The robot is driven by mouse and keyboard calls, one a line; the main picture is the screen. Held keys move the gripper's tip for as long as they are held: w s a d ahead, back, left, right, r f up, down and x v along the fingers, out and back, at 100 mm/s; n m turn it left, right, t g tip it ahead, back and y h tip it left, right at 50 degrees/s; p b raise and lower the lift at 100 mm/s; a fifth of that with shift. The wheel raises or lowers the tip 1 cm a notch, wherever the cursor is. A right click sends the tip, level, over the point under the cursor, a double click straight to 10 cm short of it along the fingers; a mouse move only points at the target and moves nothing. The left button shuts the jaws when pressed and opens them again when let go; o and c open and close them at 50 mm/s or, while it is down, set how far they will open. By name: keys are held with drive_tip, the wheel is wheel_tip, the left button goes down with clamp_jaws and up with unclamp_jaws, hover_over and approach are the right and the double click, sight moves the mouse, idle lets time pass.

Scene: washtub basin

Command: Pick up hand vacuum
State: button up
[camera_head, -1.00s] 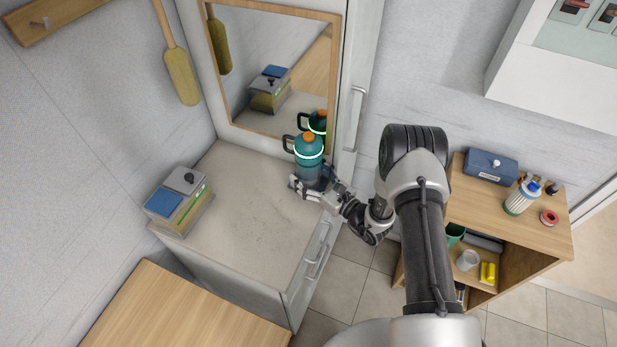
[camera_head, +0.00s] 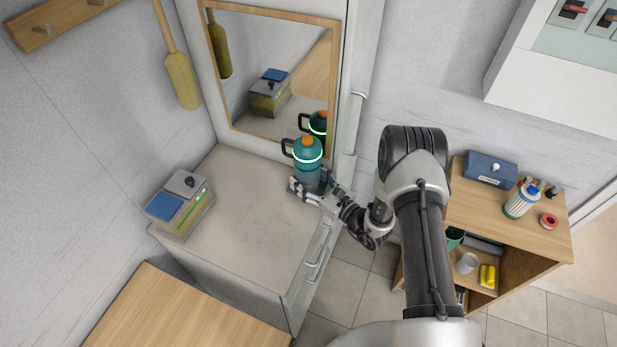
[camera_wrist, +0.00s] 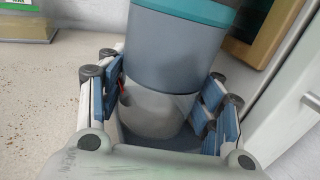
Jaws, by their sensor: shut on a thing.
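The hand vacuum (camera_head: 308,156) is a teal upright body with an orange top, a glowing green-white ring, a black side handle and a grey lower part. It stands upright at the back right of the grey counter, by the mirror. My gripper (camera_head: 307,187) is shut around its lower part. In the wrist view the vacuum's grey lower body (camera_wrist: 175,55) sits between the blue-padded fingers of my gripper (camera_wrist: 165,105). Its base is partly hidden by the fingers, so I cannot tell whether it touches the counter.
A framed mirror (camera_head: 255,60) rises behind the counter (camera_head: 240,225) and reflects the vacuum. A box with blue and grey top parts (camera_head: 180,205) stands at the left. The counter's middle is clear. A wooden shelf unit (camera_head: 540,240) with several items stands at the right.

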wheel_tip(320, 180, up, 5)
drive_tip(key=shift+r+p, duration=0.2)
drive_tip(key=shift+p, duration=0.45)
drive_tip(key=shift+s+a+r, duration=0.1)
drive_tip(key=shift+s+r, duration=0.05)
drive_tip(key=shift+r, duration=0.45)
drive_tip(key=s+a+b, duration=0.2)
drive_tip(key=s+a, duration=0.1)
drive_tip(key=s, duration=0.6)
drive_tip(key=s+a+b, duration=0.3)
drive_tip(key=s, duration=0.5)
drive_tip(key=shift+s+a+f+b, duration=0.2)
drive_tip(key=shift+s+b, duration=0.1)
drive_tip(key=shift+s, duration=0.05)
drive_tip(key=shift+w+d+f+b, duration=0.1)
drive_tip(key=shift+w+f+b, duration=0.05)
drive_tip(key=shift+f+b, duration=0.75)
drive_tip(key=shift+w+d+f+b, duration=0.1)
drive_tip(key=shift+w+f+b, duration=0.1)
drive_tip(key=shift+f+b, duration=0.75)
drive_tip(key=shift+w+f+b, duration=0.15)
drive_tip(key=shift+f+b, duration=0.45)
drive_tip(key=shift+f, duration=0.55)
drive_tip(key=shift+a, duration=0.1)
